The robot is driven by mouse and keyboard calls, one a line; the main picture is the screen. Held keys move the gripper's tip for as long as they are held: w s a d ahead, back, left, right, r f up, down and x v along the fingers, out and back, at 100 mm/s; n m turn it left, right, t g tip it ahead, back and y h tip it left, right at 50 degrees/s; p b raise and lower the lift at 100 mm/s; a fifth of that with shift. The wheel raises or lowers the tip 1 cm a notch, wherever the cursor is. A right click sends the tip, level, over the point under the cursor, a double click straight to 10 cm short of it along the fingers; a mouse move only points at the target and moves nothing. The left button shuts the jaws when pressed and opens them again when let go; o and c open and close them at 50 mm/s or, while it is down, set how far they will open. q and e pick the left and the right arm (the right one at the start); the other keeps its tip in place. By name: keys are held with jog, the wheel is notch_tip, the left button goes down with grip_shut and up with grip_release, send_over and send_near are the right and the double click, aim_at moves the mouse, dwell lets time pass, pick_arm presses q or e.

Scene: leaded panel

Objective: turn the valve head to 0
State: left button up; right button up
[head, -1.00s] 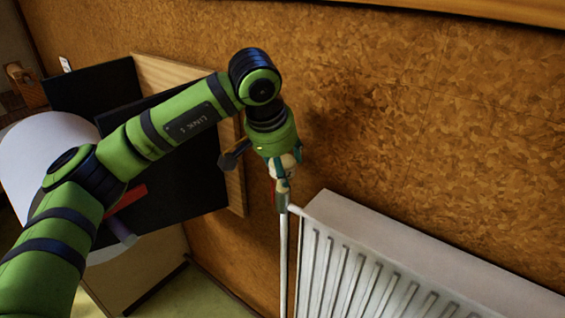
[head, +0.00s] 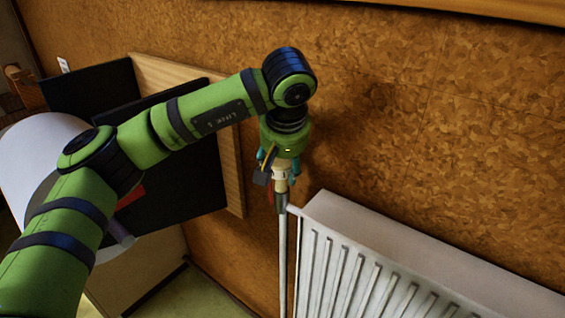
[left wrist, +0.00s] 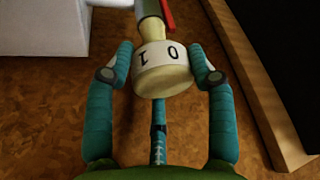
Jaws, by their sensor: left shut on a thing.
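The cream valve head (left wrist: 164,80) is in the left wrist view, with a white band showing a 1 on the left and a 0 on the right. A red strip (left wrist: 168,14) lies along the valve body beyond the band; the 0 looks close to in line with it. My left gripper (left wrist: 162,72) is shut on the valve head, with teal fingers on both sides. In the head view the left gripper (head: 280,168) reaches down over the valve head (head: 281,184), partly hiding it; numbers are too small to read there. My right gripper is not in view.
A white radiator (head: 370,262) stands right of the valve, with a white pipe (head: 283,255) running down below it. A cork-like brown wall (head: 430,130) is close behind. Dark panels (head: 185,165) stand to the left, behind my left arm.

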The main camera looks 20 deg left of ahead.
pick_arm(q)
jog(key=shift+w+a+r+n, duration=0.2)
jog(key=shift+r+n, duration=0.1)
jog(key=shift+r, duration=0.1)
jog(key=o, duration=0.8)
jog(key=shift+o, duration=1.3)
jog(key=shift+a+f, duration=0.1)
jog(key=shift+f, duration=0.15)
jog(key=shift+s+r, duration=0.1)
jog(key=shift+r, duration=0.05)
jog(key=v, duration=1.1)
jog(key=shift+r, duration=0.35)
jog(key=shift+s+f, duration=0.1)
jog(key=shift+s, duration=0.05)
